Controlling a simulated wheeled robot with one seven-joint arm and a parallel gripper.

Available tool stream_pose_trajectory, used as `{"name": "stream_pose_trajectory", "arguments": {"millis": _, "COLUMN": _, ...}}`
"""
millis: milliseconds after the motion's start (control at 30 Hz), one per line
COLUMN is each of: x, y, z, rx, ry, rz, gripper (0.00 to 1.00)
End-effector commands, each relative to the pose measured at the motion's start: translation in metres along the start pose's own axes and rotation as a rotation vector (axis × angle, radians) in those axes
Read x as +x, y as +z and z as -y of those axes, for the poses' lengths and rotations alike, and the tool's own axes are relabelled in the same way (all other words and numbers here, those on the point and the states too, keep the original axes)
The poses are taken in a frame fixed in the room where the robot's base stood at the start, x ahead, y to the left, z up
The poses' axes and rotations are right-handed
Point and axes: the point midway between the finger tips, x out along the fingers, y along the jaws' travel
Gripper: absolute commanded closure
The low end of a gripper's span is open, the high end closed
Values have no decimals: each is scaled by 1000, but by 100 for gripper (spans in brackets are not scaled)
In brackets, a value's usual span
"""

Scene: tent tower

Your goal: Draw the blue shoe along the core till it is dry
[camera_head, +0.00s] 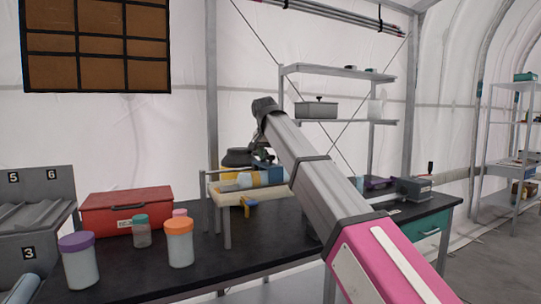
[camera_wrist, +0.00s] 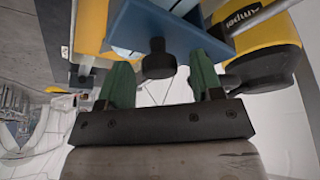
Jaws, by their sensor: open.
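The blue shoe (camera_wrist: 189,38) is a blue block with a dark round knob (camera_wrist: 157,58) in the wrist view. My gripper (camera_wrist: 162,78) is open, with its two green fingers on either side of the knob and a visible gap to each. In the head view, a pale core (camera_head: 243,181) with a tan and blue section lies along a cream tray on legs (camera_head: 236,198). A small blue part (camera_head: 264,161) shows above it beside my wrist. My arm partly covers the core's right end, and the fingertips are hard to make out there.
A yellow rounded body with dark lettering (camera_wrist: 268,62) is close on the right in the wrist view. On the black bench (camera_head: 200,262) stand a red case (camera_head: 125,205), several lidded jars (camera_head: 179,247) and a grey numbered rack (camera_head: 35,210). A grey vise-like device (camera_head: 413,188) sits at right.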

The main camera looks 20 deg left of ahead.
Motion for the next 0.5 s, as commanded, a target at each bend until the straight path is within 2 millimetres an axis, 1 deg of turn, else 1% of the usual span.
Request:
{"name": "stream_pose_trajectory", "arguments": {"millis": 67, "x": 0, "y": 0, "z": 0, "rx": 0, "ry": 0, "rz": 0, "gripper": 40}}
{"name": "stream_pose_trajectory", "arguments": {"millis": 100, "x": 0, "y": 0, "z": 0, "rx": 0, "ry": 0, "rz": 0, "gripper": 43}}
{"name": "stream_pose_trajectory", "arguments": {"millis": 167, "x": 0, "y": 0, "z": 0, "rx": 0, "ry": 0, "rz": 0, "gripper": 63}}
{"name": "stream_pose_trajectory", "arguments": {"millis": 200, "x": 0, "y": 0, "z": 0, "rx": 0, "ry": 0, "rz": 0, "gripper": 76}}
{"name": "stream_pose_trajectory", "arguments": {"millis": 267, "x": 0, "y": 0, "z": 0, "rx": 0, "ry": 0, "rz": 0, "gripper": 96}}
{"name": "stream_pose_trajectory", "arguments": {"millis": 300, "x": 0, "y": 0, "z": 0, "rx": 0, "ry": 0, "rz": 0, "gripper": 100}}
{"name": "stream_pose_trajectory", "arguments": {"millis": 400, "x": -1, "y": 1, "z": 1, "rx": 0, "ry": 0, "rz": 0, "gripper": 100}}
{"name": "stream_pose_trajectory", "arguments": {"millis": 500, "x": -2, "y": 5, "z": 6, "rx": -1, "ry": -1, "rz": 0, "gripper": 100}}
